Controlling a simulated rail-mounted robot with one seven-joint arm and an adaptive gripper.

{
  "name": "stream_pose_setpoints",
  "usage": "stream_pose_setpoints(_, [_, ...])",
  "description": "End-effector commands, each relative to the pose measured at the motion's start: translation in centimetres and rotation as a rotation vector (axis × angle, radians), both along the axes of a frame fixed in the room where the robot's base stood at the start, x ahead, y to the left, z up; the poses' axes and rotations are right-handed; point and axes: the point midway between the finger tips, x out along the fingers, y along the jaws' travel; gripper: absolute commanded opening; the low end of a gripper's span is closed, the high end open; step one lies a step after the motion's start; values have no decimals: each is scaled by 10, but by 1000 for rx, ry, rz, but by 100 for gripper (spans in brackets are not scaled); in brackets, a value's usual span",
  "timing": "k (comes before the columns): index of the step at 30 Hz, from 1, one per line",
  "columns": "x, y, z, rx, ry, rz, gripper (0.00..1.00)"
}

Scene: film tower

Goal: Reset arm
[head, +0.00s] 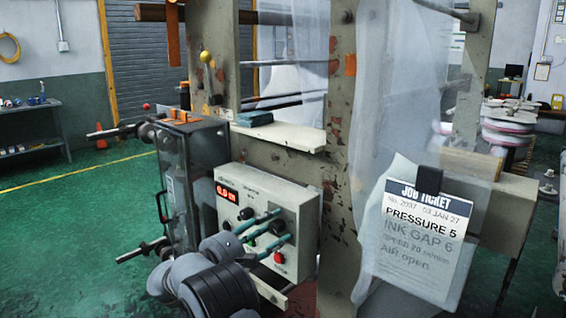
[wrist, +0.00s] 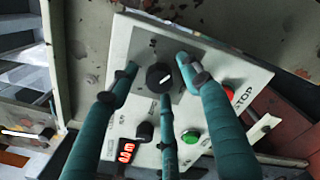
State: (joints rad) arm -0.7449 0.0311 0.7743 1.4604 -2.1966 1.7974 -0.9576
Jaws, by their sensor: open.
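My gripper (head: 275,228) has teal fingers spread open in front of the pale control panel (head: 232,174) on the machine frame. In the wrist view, the open fingertips (wrist: 160,78) stand around a black knob (wrist: 159,77) with a white mark. Nothing appears held; I cannot tell whether a finger touches the knob or panel. The panel has a red lit display (head: 227,193), a second black knob (wrist: 145,131), a green button (wrist: 191,137) and a red stop button (wrist: 228,92). My fingers hide part of the panel.
A glass-sided box (head: 182,180) with protruding rods stands left of the panel. A job ticket (head: 428,240) reading "PRESSURE 5" hangs at right beside translucent film (head: 385,110). A ledge (head: 280,137) juts out above the panel. Green floor (head: 75,220) is open at left.

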Motion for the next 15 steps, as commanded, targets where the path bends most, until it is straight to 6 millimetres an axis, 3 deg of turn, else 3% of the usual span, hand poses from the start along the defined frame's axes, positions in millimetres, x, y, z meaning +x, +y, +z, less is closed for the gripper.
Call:
stream_pose_setpoints(6, [0,0,3,-209,197,0,48])
stream_pose_setpoints(15, [0,-1,-1,-314,295,-1,48])
